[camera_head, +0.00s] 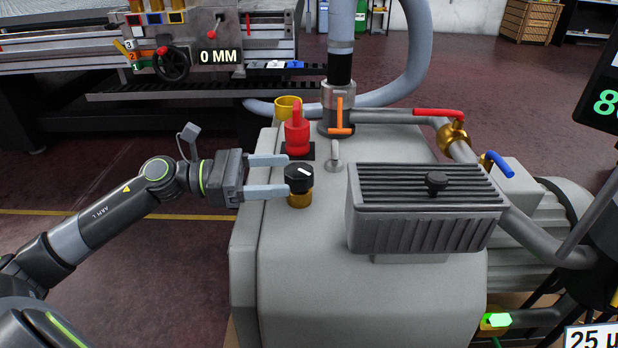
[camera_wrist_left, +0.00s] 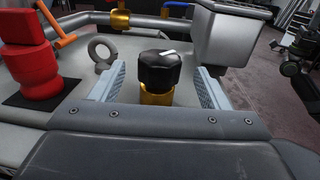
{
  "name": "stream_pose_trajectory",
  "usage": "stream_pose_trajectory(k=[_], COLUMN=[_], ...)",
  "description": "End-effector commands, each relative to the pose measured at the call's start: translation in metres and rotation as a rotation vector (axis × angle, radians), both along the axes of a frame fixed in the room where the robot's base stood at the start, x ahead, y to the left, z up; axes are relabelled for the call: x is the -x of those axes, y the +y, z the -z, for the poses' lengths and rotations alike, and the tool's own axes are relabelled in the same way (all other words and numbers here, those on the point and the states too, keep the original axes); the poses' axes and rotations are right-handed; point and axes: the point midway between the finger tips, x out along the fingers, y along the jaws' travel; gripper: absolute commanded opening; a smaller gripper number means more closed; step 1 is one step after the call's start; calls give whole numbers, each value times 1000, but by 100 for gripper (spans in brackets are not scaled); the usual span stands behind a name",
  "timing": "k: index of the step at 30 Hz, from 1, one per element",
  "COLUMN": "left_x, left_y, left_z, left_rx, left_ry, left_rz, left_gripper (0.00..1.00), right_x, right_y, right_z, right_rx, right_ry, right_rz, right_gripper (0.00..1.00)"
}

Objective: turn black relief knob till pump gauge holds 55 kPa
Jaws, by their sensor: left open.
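The black relief knob (camera_head: 299,177) has a white pointer mark and sits on a brass base (camera_head: 300,198) on top of the grey pump housing (camera_head: 400,290). My left gripper (camera_head: 288,175) is open beside it, its two pale fingers reaching in from the left. In the left wrist view the knob (camera_wrist_left: 160,69) stands between the two open fingers, with a gap on each side. A dark display (camera_head: 605,95) at the right edge is cut off, with a green digit 8 showing; I cannot tell whether it is the pump gauge. My right gripper is not in view.
A red fitting (camera_head: 297,133) and a metal lifting eye (camera_head: 334,157) stand close behind the knob. A ribbed grey box (camera_head: 425,215) is to its right. An orange handle (camera_head: 340,117), a red lever (camera_head: 438,113) and a blue lever (camera_head: 499,163) are on the pipework.

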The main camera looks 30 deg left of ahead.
Motion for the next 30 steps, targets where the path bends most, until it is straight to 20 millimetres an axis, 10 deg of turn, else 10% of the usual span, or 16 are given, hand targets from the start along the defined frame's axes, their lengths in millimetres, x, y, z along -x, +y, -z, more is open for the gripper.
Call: stream_pose_trajectory(k=[30], left_x=[-33], left_y=[-55], left_z=[0], left_rx=[0], left_ry=[0], left_rz=[-1], left_gripper=[70], right_x=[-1], right_y=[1], right_z=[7], right_rx=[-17], right_ry=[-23], right_rz=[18], right_gripper=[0])
